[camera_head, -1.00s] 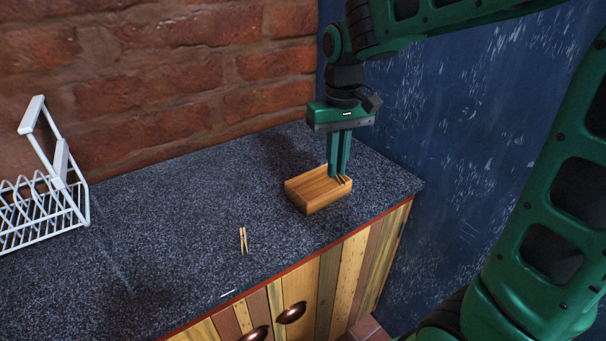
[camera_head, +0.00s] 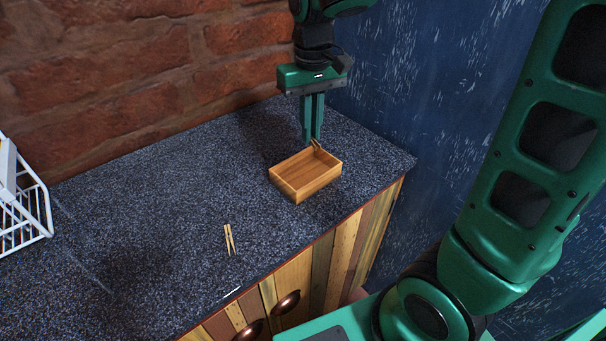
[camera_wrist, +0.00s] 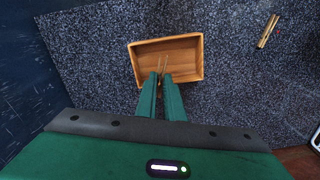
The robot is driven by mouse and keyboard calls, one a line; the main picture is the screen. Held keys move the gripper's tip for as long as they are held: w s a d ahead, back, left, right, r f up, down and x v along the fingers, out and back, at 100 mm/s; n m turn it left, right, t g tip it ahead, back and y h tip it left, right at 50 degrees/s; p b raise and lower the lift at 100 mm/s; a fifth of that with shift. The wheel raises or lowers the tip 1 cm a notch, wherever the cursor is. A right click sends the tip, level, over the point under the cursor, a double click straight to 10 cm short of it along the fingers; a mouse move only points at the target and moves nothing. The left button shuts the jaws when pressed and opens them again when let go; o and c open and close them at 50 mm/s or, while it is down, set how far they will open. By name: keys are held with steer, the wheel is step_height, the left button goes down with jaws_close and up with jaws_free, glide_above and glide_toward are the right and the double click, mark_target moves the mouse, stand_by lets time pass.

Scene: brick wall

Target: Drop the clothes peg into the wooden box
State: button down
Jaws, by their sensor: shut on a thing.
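The wooden box (camera_head: 301,187) is a shallow open tray on the dark speckled counter, near its right end. My gripper (camera_head: 311,139) points down at the back right side of the box in the head view. It is shut on a small wooden clothes peg (camera_head: 316,146). In the wrist view the held peg (camera_wrist: 163,63) sticks out past the green fingertips (camera_wrist: 161,76) and overlaps the inside of the box (camera_wrist: 199,58). Its exact height over the box is hard to tell. A second clothes peg (camera_head: 229,239) lies on the counter left of the box; it also shows in the wrist view (camera_wrist: 268,31).
A white wire rack (camera_head: 22,215) stands at the counter's left. A brick wall (camera_head: 140,90) rises behind and a dark blue wall (camera_head: 420,110) at the right. A small white strip (camera_head: 232,292) lies near the front edge. The counter between rack and box is mostly clear.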

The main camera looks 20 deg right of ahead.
glide_above(310, 173)
steer(key=shift+f, duration=2.9)
steer(key=c, duration=1.8)
jaws_free()
steer(key=shift+r, duration=0.15)
step_height(310, 173, up, 10)
steer(key=shift+r, duration=0.25)
steer(key=s+d+f+m, duration=0.3)
steer(key=s+d, duration=0.5)
steer(key=s, duration=0.3)
steer(key=s+d+f+m, duration=0.4)
steer(key=s+d, duration=0.5)
steer(key=s, duration=0.3)
steer(key=shift+s+f, duration=0.15)
steer(key=shift+f, duration=0.7)
